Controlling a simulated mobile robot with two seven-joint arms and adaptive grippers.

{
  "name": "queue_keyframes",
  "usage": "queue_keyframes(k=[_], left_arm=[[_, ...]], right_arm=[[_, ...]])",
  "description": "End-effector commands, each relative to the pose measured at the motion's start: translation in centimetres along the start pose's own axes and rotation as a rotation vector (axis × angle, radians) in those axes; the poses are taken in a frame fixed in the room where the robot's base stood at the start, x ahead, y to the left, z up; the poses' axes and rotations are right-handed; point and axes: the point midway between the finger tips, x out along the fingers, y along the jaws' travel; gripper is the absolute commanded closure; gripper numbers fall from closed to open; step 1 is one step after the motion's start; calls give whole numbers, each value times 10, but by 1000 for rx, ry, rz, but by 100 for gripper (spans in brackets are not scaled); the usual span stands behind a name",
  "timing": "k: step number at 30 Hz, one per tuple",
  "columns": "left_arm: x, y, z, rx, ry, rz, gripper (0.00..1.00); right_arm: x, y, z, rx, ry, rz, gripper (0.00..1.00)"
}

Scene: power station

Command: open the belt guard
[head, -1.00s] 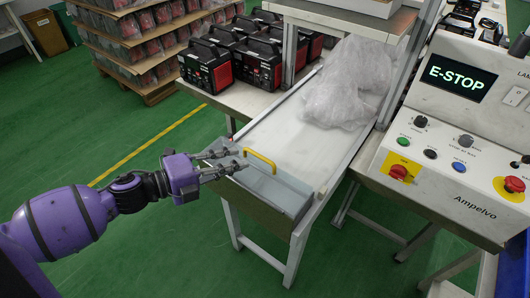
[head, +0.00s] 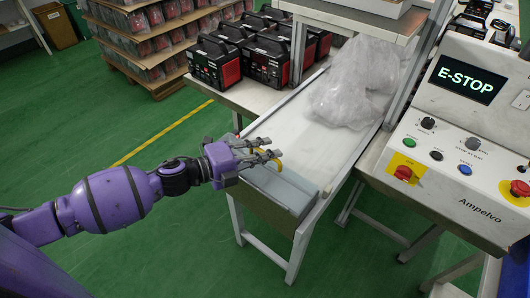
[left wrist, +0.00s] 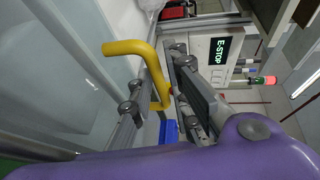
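The belt guard (head: 290,193) is a grey cover across the near end of the white conveyor belt (head: 300,138), and it looks lowered. Its yellow handle (head: 280,162) is partly hidden by my left gripper (head: 268,150) in the head view. In the left wrist view the bent yellow handle (left wrist: 152,65) passes between the two spread fingers of my left gripper (left wrist: 165,95). The fingers are open around the handle, with a gap visible; I cannot tell whether either touches it. My right gripper is not in view.
Crumpled clear plastic (head: 352,85) lies farther up the belt. Black and red units (head: 215,65) stand on the table behind. A control panel (head: 455,130) showing E-STOP stands on the right. Green floor is free at the left.

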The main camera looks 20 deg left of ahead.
Motion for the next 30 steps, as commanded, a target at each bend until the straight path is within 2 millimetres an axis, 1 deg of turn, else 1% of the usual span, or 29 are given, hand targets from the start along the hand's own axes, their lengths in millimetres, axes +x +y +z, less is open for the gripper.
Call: queue_keyframes(k=[1, 5, 15, 20, 26, 30], left_arm=[[0, 0, 0, 0, 0, 0, 83], [0, 0, 0, 0, 0, 0, 100], [0, 0, 0, 2, 0, 0, 100], [-1, 1, -1, 6, 1, -11, 100], [-4, 1, -2, 28, -1, -76, 100], [-10, -2, -4, 62, -4, -162, 100]], right_arm=[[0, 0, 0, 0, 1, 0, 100], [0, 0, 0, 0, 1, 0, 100], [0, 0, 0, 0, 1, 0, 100], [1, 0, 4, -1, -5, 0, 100], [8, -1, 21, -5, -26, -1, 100], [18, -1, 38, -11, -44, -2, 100]])
